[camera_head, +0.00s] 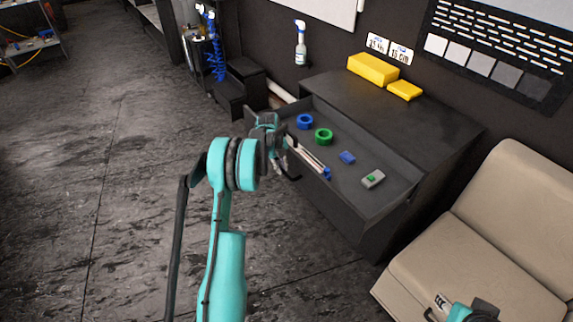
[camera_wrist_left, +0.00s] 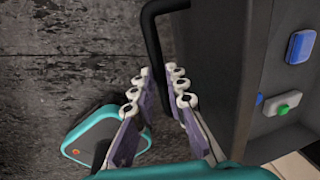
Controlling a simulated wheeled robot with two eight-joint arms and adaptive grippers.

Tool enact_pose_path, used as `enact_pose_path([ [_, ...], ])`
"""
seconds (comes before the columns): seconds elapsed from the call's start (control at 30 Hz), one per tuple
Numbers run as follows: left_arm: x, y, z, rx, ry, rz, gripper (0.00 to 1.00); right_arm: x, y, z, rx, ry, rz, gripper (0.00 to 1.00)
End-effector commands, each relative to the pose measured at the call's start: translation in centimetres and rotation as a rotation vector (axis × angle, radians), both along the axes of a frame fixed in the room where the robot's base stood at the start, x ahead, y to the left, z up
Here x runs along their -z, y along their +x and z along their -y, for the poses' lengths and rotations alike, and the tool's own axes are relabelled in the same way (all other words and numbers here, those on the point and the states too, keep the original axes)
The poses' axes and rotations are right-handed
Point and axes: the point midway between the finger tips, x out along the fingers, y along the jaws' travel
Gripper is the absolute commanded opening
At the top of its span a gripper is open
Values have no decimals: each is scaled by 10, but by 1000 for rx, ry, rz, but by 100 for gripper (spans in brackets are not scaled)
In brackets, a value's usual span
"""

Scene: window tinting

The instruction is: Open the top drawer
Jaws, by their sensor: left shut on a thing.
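The top drawer (camera_head: 335,207) of a dark cabinet is pulled out, and its inside shows in the head view. Its black bar handle (camera_wrist_left: 151,40) runs between my left gripper's fingers in the left wrist view, beside the drawer's dark front (camera_wrist_left: 218,60). My left gripper (camera_wrist_left: 160,82) is shut on this handle. In the head view, my left gripper (camera_head: 281,158) is at the drawer's front, partly hidden by its own wrist. A teal part of my right arm shows at the lower right edge; its fingers cannot be made out clearly.
The drawer holds a blue ring (camera_head: 305,122), a green ring (camera_head: 323,136), a blue block (camera_head: 347,157) and a grey box with a green button (camera_head: 373,179). Yellow boxes (camera_head: 373,68) lie on the cabinet top (camera_head: 400,110). A beige seat (camera_head: 480,255) stands at right.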

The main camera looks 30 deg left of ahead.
Motion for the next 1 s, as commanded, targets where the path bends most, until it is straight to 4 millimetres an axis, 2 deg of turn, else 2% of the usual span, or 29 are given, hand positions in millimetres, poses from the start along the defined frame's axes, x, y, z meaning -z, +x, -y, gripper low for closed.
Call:
enact_pose_path([
  [0.23,0,-16,-7,-1,0,0,0,0,0,0,0,0,0,40],
  [0.7,0,-19,-8,0,1,0,0,0,0,0,0,0,0,40],
  [0.73,0,-19,-8,0,1,0,16,0,0,0,0,0,0,40],
  [0.8,0,-18,-8,0,1,0,34,0,0,0,0,0,0,40],
  [1.0,0,-18,-8,0,1,0,34,0,0,0,0,0,0,40],
])
